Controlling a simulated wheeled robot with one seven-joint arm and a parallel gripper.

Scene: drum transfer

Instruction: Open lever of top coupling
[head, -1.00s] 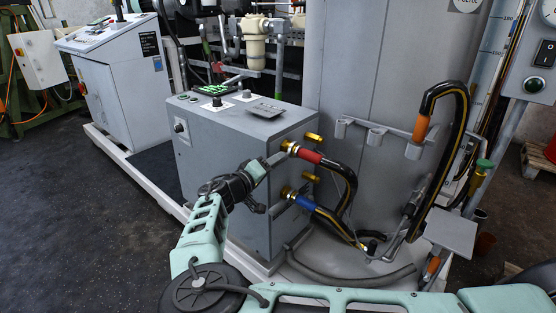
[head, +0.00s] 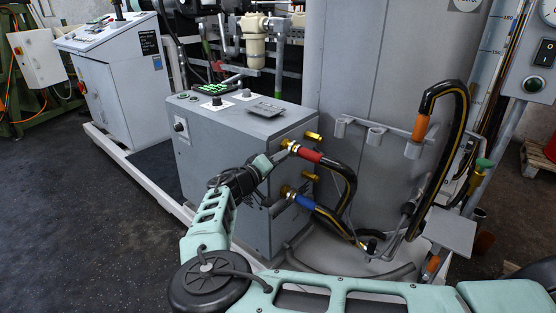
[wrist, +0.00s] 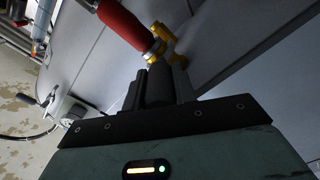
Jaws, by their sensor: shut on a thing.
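The top coupling (head: 291,146) is brass, with a red-sleeved hose (head: 312,156), on the right side of the grey cabinet. In the wrist view the brass coupling (wrist: 163,44) and red sleeve (wrist: 124,24) lie just beyond my fingers. My gripper (head: 279,157) is at the left of the top coupling. In the wrist view my gripper (wrist: 158,80) is shut on the coupling's lever, which is mostly hidden between the dark fingers, so its angle cannot be told. The lower coupling (head: 287,192) has a blue-sleeved hose (head: 305,202) and sits below.
The grey cabinet (head: 225,160) stands left of the couplings. Brass stubs (head: 312,136) stick out close by. A large grey drum (head: 365,75) is behind. An orange-sleeved hose (head: 420,128) hangs in a holder rack (head: 378,135) at the right. The dark floor at left is clear.

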